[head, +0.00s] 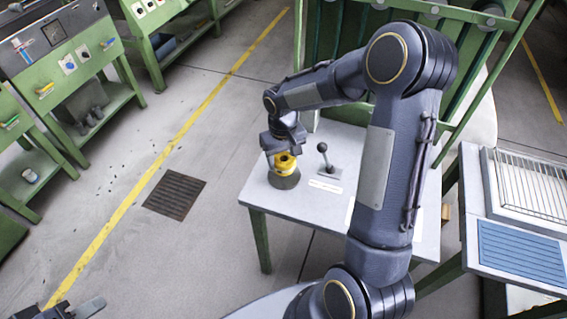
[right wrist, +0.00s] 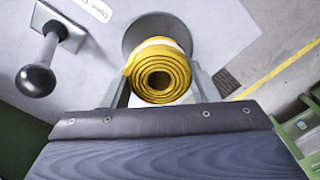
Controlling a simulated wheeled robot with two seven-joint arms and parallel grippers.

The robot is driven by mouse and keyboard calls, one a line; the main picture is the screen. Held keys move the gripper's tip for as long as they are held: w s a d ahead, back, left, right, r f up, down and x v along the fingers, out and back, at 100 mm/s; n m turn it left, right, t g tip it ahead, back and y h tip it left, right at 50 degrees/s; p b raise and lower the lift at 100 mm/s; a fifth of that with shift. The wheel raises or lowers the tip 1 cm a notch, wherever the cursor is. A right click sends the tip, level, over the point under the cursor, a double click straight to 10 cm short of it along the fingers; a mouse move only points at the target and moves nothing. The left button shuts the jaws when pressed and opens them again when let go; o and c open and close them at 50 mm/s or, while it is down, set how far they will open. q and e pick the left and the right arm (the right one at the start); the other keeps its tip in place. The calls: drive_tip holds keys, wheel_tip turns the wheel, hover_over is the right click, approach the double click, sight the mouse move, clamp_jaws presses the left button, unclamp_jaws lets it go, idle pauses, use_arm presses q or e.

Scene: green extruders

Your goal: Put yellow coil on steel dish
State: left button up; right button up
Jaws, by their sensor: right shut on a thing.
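The yellow coil (head: 285,163) is a rolled spiral with a hollow centre. In the right wrist view the coil (right wrist: 158,80) sits between the two fingers of my right gripper (right wrist: 160,88), which is shut on it. The round grey steel dish (head: 285,181) is on the light table, directly below the coil. It also shows behind the coil in the right wrist view (right wrist: 135,37). I cannot tell whether the coil touches the dish. My right gripper (head: 284,148) is above the dish, pointing down. My left gripper (head: 75,309) is at the bottom left edge, partly cut off, its fingers apart and empty.
A lever with a black ball knob (head: 322,147) stands on the table (head: 270,205) close right of the dish. A white label (head: 325,186) lies in front of it. A green machine frame rises behind. A wire rack (head: 530,185) and blue slatted panel (head: 520,253) are at right.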

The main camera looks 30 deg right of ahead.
sight(284, 165)
drive_tip(key=shift+w+d+f, duration=0.2)
drive_tip(key=shift+f, duration=1.75)
drive_tip(key=shift+f, duration=0.2)
drive_tip(key=o, duration=1)
drive_tip(key=shift+r, duration=0.15)
wheel_tip(284, 165, up, 12)
drive_tip(key=s+a+r+t+y, duration=0.25)
drive_tip(key=s+r, duration=0.55)
drive_tip(key=s, duration=0.4)
drive_tip(key=s+a+t, duration=0.1)
drive_tip(key=s, duration=0.2)
drive_tip(key=s+a+t+y, duration=0.1)
drive_tip(key=s+a, duration=0.1)
drive_tip(key=s, duration=0.2)
drive_tip(key=s+a+f+t, duration=0.1)
drive_tip(key=s+a, duration=0.1)
drive_tip(key=s, duration=0.1)
drive_tip(key=shift+s+f+m, duration=0.1)
drive_tip(key=shift+s+m, duration=0.2)
drive_tip(key=shift+s, duration=0.05)
